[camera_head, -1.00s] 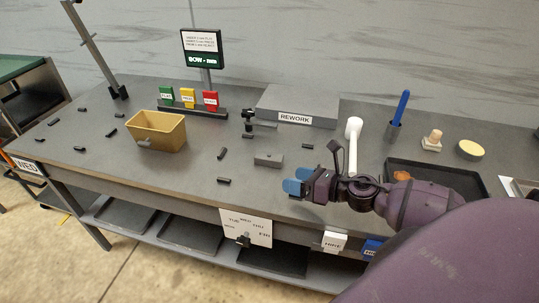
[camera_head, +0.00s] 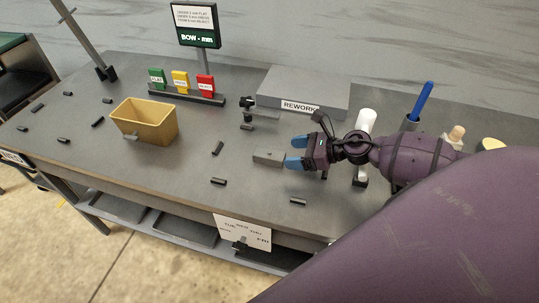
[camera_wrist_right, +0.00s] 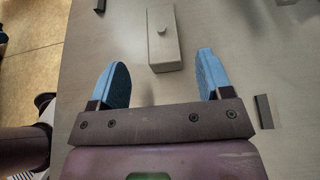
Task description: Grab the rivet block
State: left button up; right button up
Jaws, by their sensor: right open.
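The rivet block is a small grey rectangular block (camera_head: 267,158) lying on the grey workbench (camera_head: 185,180). In the right wrist view the block (camera_wrist_right: 163,50) shows a small round stud on top and lies just ahead, between the lines of the two fingers. My right gripper (camera_head: 294,153) has blue fingers and is open. In the head view it is at the block's right end. In the wrist view the gripper (camera_wrist_right: 158,72) has empty jaws, with the near end of the block about level with the fingertips. My left gripper is not in view.
A yellow bin (camera_head: 144,120) stands at the left among several small dark pieces. Behind the block are a grey REWORK box (camera_head: 303,88) and a small clamp-like stand (camera_head: 247,112). Another dark piece (camera_head: 298,201) lies near the front edge.

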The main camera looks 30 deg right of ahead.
aim_at(269, 154)
jog(key=shift+x, duration=1.6)
jog(key=p+x, duration=0.1)
jog(key=x, duration=0.3)
jog(key=shift+w, duration=0.15)
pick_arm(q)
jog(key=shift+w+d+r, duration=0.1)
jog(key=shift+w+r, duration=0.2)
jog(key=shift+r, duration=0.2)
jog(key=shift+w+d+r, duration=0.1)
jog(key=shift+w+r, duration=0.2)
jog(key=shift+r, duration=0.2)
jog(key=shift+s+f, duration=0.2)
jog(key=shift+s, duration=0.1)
pick_arm(e)
jog(key=c, duration=1.1)
